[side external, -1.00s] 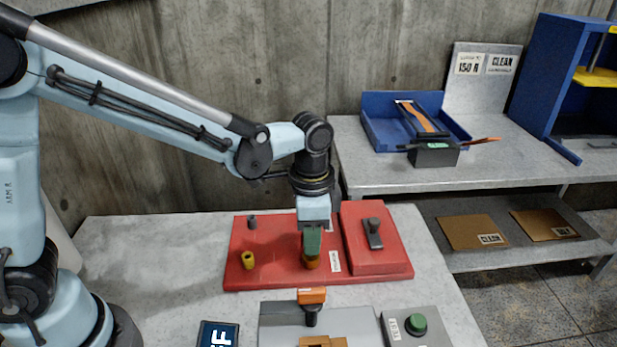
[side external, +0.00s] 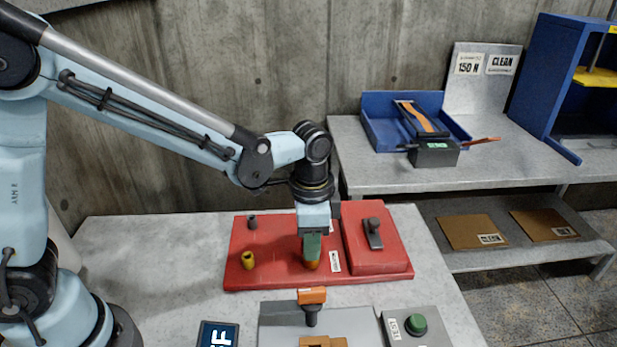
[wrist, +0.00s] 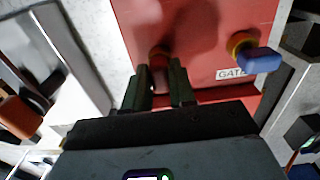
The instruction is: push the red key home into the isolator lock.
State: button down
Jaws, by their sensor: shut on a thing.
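My gripper (side external: 311,262) points down over the red panel (side external: 285,277), with its green fingers shut. In the wrist view a reddish piece (wrist: 158,58), which looks like the red key, sits between the two dark green fingertips (wrist: 160,75). In the side view an orange-brown collar or key end (side external: 311,266) shows just under the fingers, at the panel face. The fingers hide most of the key and the lock, so I cannot tell how deep the key sits.
A blue key in a yellow collar (wrist: 255,55) is by a GATE label (wrist: 231,73). The panel bears a yellow collar (side external: 247,260), a dark peg (side external: 253,222) and a black lever (side external: 373,233). An orange-handled part (side external: 312,296) and a green button (side external: 415,324) stand in front.

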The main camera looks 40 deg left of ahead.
dwell(0.3)
jog(key=c, duration=0.8)
grip_release()
jog(key=shift+c, duration=0.2)
jog(key=shift+c, duration=0.4)
jog(key=shift+r, duration=3.45)
jog(key=shift+a, duration=0.1)
jog(key=s+a+r+n+t, duration=0.2)
jog(key=s+a+n+t, duration=0.5)
jog(key=a, duration=0.5)
jog(key=shift+s+a+n, duration=0.35)
jog(key=shift+n, duration=0.65)
